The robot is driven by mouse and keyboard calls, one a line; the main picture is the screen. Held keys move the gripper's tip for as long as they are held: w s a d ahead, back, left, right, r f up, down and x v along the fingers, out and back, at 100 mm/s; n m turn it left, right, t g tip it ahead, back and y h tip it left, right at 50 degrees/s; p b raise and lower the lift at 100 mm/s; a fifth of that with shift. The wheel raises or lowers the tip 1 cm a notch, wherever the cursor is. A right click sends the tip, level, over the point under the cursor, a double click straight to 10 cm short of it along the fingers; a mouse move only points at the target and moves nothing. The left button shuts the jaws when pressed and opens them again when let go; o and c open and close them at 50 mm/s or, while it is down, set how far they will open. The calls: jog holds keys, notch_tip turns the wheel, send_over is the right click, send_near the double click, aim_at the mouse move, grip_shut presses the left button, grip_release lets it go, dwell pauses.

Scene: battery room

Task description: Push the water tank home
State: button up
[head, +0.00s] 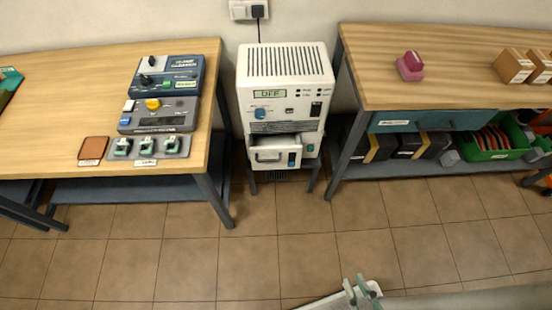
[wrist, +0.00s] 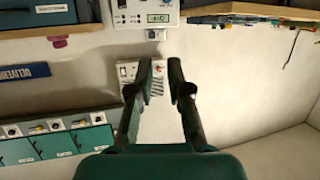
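The water tank (head: 268,157) is a white drawer with a recessed handle, low in the front of a white machine (head: 285,80). It stands out from the machine's front, and its open top shows as a dark gap. The machine's display reads OFF. My gripper (head: 362,288) is at the bottom edge of the head view, in front of the machine and to its right, well apart from the tank. In the wrist view my gripper (wrist: 160,80) has its two dark fingers spread with nothing between them. The tank does not show there.
A wooden table (head: 60,75) with devices stands left of the machine. A wooden bench (head: 440,60) with a drawer and a low shelf stands right. The tiled floor (head: 250,260) in front is clear. The wrist view faces a wall with a blue sign (wrist: 23,75) and teal boxes (wrist: 45,148).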

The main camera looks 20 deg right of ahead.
jog(key=w+f+n, duration=0.2)
jog(key=f+n, duration=0.1)
jog(key=f, duration=0.1)
jog(key=w+f+n, duration=0.2)
jog(key=f+n, duration=0.1)
jog(key=f, duration=0.1)
jog(key=w+f+n+g, duration=0.1)
jog(key=w+f+n, duration=0.1)
jog(key=f+n, duration=0.1)
jog(key=shift+w+a+f, duration=0.3)
jog(key=shift+w+f, duration=0.05)
jog(key=shift+f, duration=0.05)
grip_shut()
jog(key=n+g+h, duration=0.2)
jog(key=n+h, duration=0.1)
jog(key=n, duration=2.1)
send_near(284, 151)
jog(key=x, duration=0.5)
jog(key=shift+s+f, duration=0.2)
jog(key=shift+f, duration=0.2)
jog(key=shift+w+d, duration=0.25)
jog(key=shift+w, duration=0.6)
